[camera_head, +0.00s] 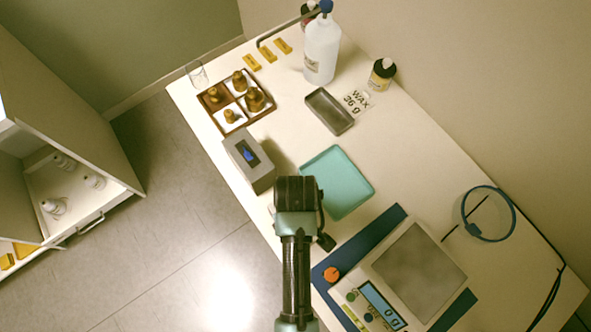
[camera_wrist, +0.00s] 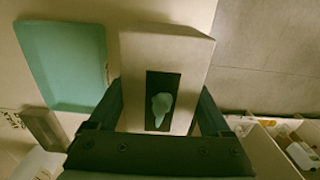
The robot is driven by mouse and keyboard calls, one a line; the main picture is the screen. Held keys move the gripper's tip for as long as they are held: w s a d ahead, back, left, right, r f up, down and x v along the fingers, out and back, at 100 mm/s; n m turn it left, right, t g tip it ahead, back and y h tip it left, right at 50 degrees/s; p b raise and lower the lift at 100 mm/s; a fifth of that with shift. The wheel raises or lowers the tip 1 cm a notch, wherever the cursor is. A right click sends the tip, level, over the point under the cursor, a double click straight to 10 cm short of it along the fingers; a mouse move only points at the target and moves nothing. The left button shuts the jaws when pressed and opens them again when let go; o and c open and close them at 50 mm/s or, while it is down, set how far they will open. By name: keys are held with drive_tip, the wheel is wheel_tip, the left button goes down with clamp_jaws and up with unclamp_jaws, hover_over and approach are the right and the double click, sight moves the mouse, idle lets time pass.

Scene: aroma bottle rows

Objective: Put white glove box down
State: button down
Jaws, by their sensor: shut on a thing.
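The white glove box (camera_wrist: 165,55) is between the two fingers of my gripper (camera_wrist: 160,108) in the wrist view. It has a dark panel with a pale teal glove picture. My gripper is shut on it. In the head view my gripper (camera_head: 296,190) is over the table's near-left edge and hides almost all of the box. Whether the box's underside touches the table cannot be told. A grey box (camera_head: 240,150) with a blue glove picture stands just up-left of my gripper.
A teal tray (camera_head: 338,180) lies right of my gripper, also in the wrist view (camera_wrist: 65,62). A scale (camera_head: 415,262) stands lower right. Floor lies left.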

drive_tip(key=shift+f, duration=1.95)
unclamp_jaws()
drive_tip(key=shift+f, duration=0.2)
